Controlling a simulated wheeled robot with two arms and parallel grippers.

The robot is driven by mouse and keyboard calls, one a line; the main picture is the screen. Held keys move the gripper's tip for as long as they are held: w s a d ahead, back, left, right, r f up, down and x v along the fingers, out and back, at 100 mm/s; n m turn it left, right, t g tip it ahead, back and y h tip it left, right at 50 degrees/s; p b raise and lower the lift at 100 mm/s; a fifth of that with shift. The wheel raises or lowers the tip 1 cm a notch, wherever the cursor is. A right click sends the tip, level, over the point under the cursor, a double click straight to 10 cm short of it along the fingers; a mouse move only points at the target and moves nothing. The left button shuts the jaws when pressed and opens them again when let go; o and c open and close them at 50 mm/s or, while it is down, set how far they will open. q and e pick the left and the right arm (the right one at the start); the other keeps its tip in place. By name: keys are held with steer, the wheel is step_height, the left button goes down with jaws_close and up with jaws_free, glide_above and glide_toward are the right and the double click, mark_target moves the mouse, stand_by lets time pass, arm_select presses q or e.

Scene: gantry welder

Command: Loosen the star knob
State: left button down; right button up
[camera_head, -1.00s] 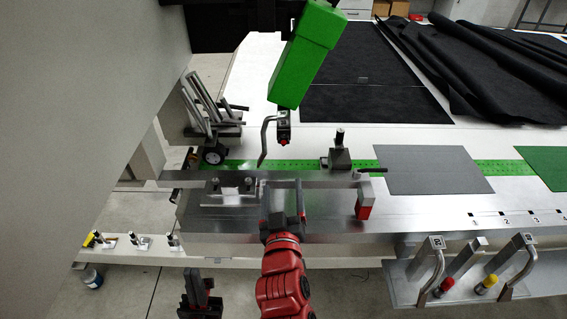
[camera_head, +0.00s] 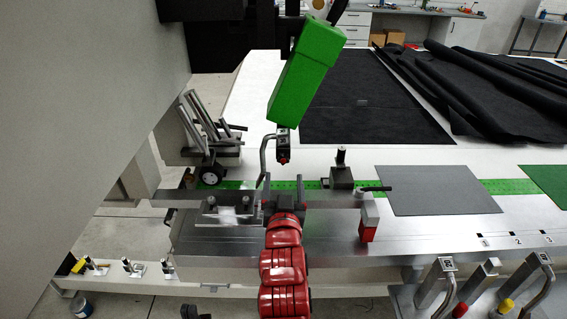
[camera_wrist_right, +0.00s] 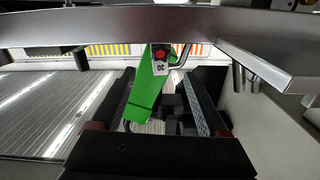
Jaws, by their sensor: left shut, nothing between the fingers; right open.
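A black round part with a pale hub (camera_head: 211,173) sits at the left end of the green strip. A dark clamp block (camera_head: 341,178) with an upright knob and a side handle stands on the rail to the right. My right gripper (camera_head: 285,185) is open, its fingers on either side of an empty gap at the metal rail. In the right wrist view its fingers (camera_wrist_right: 158,95) are apart, below a metal bar. My left gripper (camera_head: 190,312) is shut and empty, mostly cut off at the bottom edge.
The green welding head (camera_head: 303,78) hangs above the bed, with a bent metal rod (camera_head: 264,160) beside its tip. A red-tipped block (camera_head: 369,225) is right of my right gripper. A grey sheet (camera_head: 435,190) lies flat to the right. Lever clamps (camera_head: 437,285) line the front right.

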mark_target(283, 159)
steer(key=w+p, duration=0.1)
steer(key=w, duration=0.7)
steer(key=shift+w, duration=0.3)
jaws_close()
